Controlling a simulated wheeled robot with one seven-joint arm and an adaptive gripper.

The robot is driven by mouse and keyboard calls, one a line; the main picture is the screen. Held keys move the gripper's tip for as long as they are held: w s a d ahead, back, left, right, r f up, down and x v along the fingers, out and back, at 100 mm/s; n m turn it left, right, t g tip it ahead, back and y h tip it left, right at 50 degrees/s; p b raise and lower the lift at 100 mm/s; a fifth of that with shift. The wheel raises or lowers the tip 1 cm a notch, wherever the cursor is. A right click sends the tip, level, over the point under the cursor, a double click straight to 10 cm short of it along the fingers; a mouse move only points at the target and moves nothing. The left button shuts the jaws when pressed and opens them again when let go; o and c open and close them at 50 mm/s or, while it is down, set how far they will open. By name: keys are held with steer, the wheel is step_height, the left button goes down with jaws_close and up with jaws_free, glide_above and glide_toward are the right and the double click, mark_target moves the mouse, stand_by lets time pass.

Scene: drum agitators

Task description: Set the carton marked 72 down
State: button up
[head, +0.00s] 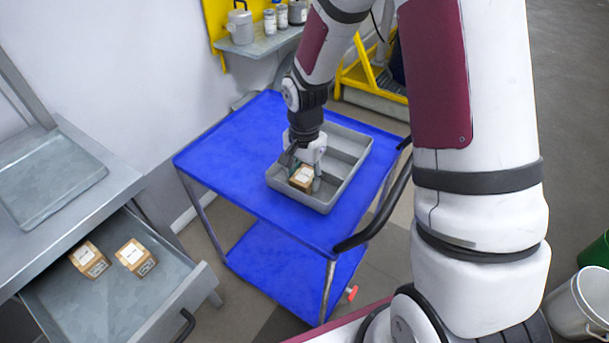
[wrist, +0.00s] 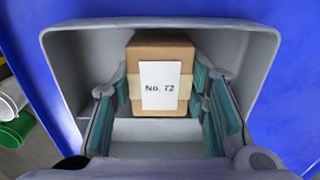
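The carton marked 72 (head: 303,177) is a small brown box with a white label. In the wrist view the carton (wrist: 161,83) shows its label, "No. 72", upright between the two finger pads. My gripper (head: 304,172) points down, with its fingers on either side of the carton and the pads against its sides. In the wrist view my gripper (wrist: 161,98) appears shut on it. The carton is in or just over the near part of a grey divided tray (head: 326,208); its underside is hidden, so I cannot tell whether it touches the floor.
The tray stands on a blue cart (head: 222,165) with a black handle. An open grey drawer (head: 112,285) at lower left holds two similar cartons (head: 89,259) (head: 135,257). A grey bench tray (head: 48,184) lies above it. White and green bins (head: 578,306) stand at far right.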

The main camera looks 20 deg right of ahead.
mark_target(305, 175)
steer(key=o, duration=0.4)
step_height(305, 175, up, 12)
steer(key=s+r+n+t, duration=0.2)
steer(key=s+r+n, duration=0.3)
steer(key=s+r, duration=0.65)
steer(key=s+r+n, duration=0.1)
steer(key=s+n, duration=0.1)
steer(key=s, duration=0.2)
steer(key=s+r+n+t, duration=0.1)
steer(key=s, duration=0.4)
steer(key=s+r+n+p, duration=0.1)
steer(key=s+n, duration=0.1)
steer(key=s, duration=0.2)
steer(key=shift+s+d+r+n, duration=0.15)
steer(key=shift+s+n, duration=0.15)
steer(key=shift+s, duration=0.05)
steer(key=shift+r, duration=0.1)
